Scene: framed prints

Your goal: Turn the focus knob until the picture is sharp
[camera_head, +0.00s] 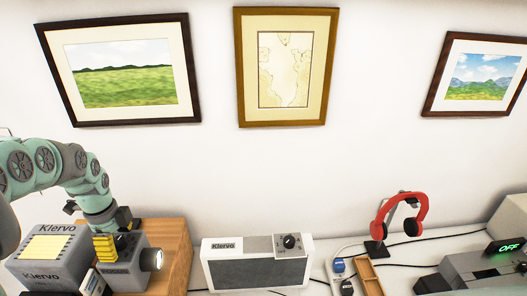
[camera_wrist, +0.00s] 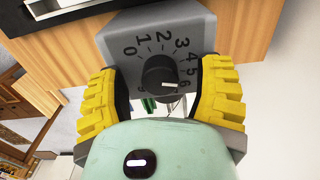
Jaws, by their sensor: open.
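A grey projector-like box (camera_head: 128,266) with a lit lens on its right side stands on a wooden cabinet at the lower left. My gripper (camera_wrist: 160,72) is open, with one yellow finger on each side of the knob. Gaps show between fingers and knob. In the head view my gripper (camera_head: 115,243) is at the box, and the knob is hidden there. I cannot make out a projected picture.
A grey Klervo device (camera_head: 45,262) stands left of the box. Three framed prints hang above, the middle one a pale map (camera_head: 285,67). To the right are a speaker-like unit with a knob (camera_head: 256,264), red headphones on a stand (camera_head: 402,216) and an OFF display (camera_head: 503,246).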

